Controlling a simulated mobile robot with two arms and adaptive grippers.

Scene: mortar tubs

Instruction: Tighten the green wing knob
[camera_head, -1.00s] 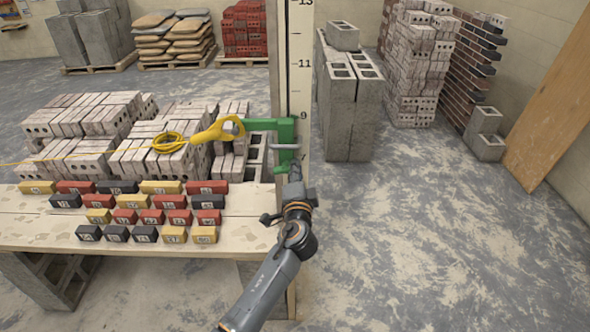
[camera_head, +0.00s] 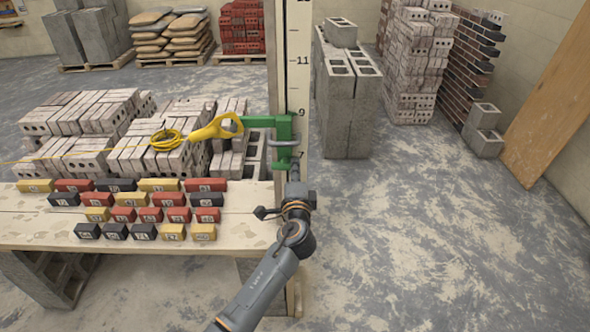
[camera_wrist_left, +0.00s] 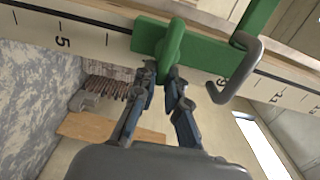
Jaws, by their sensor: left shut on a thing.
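The green wing knob (camera_wrist_left: 170,48) sits on the face of a green clamp (camera_wrist_left: 205,50) in the left wrist view. My left gripper (camera_wrist_left: 164,74) is shut on the knob, with one finger on each side of it. In the head view the green clamp (camera_head: 283,128) is on the marked pole (camera_head: 299,75). My left gripper (camera_head: 294,172) reaches up to it from below, and the knob there is too small to make out clearly. My right gripper is not in view.
A grey hook (camera_wrist_left: 236,75) sticks out close beside the fingers. A yellow holder (camera_head: 216,128) with yellow line hangs left of the clamp. Numbered blocks (camera_head: 150,215) lie on the plank bench (camera_head: 40,220). The floor at right is open.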

